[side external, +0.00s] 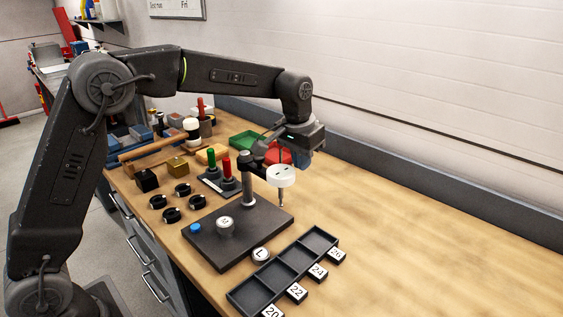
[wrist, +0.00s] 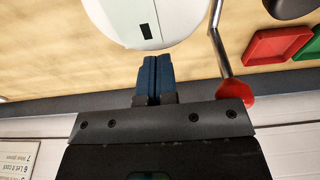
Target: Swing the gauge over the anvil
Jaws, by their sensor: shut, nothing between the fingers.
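The gauge (side external: 280,176) is a white round body with a thin stem pointing down. It hangs beside the grey post (side external: 248,188), over the far right part of the dark base plate (side external: 205,250), not above the anvil. The anvil (side external: 225,228), which I take to be the round grey piece with a marked top, stands on the plate left of the post. My gripper (wrist: 153,60) is shut and empty, its blue fingertips close to the edge of the white gauge (wrist: 145,18). I cannot tell whether they touch. The side view largely hides the fingertips.
A thin metal rod with a red knob (wrist: 236,91) is right of my fingers. A compartment tray (side external: 285,270) with number tags lies in front. A round piece marked L (side external: 260,254) is by the plate. Red (side external: 277,154) and green trays stand behind. The bench's right is clear.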

